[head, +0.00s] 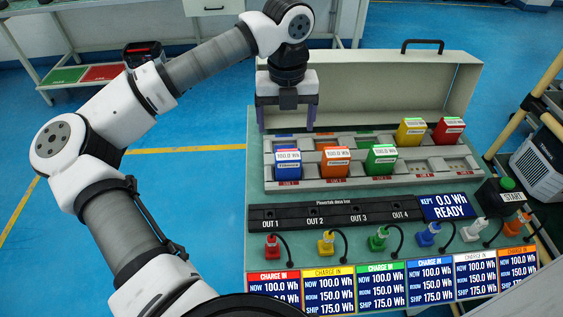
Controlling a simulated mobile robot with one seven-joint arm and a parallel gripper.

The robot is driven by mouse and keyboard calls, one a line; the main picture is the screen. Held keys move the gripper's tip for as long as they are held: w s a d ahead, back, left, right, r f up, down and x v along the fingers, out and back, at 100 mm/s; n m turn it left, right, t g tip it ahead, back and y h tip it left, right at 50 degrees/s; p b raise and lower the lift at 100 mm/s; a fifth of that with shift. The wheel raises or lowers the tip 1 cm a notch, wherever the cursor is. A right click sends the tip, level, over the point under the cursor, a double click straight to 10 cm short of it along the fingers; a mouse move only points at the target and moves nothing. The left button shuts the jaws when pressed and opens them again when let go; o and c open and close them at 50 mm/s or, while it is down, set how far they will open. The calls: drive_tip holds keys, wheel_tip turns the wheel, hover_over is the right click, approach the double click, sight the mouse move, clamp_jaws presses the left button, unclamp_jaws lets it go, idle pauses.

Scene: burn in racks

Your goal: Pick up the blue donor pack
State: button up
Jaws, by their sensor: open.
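The blue donor pack (288,164) stands upright in the front row of the grey pack rack (335,183), at its left end. It has a white top label reading 100.0 Wh. My gripper (287,127) points down above the left end of the rack, with its two purple fingers apart. It is above and behind the blue pack, with nothing visible between the fingers. I cannot tell its exact height over the rack.
Orange (335,161) and green (381,158) packs stand right of the blue one. Yellow (410,131) and red (448,130) packs stand in the back row. An open lid (400,85) rises behind. Colored plugs with cables and a black strip (335,215) lie in front.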

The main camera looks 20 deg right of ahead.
sight(288, 154)
wheel_tip(288, 154, down, 6)
drive_tip(key=shift+s+d+f+p, duration=0.1)
drive_tip(key=shift+f+p, duration=0.15)
drive_tip(key=shift+p, duration=0.3)
drive_tip(key=shift+d+f+p, duration=0.2)
drive_tip(key=shift+f+p, duration=1)
drive_tip(key=shift+f, duration=1.5)
drive_tip(key=c, duration=1.5)
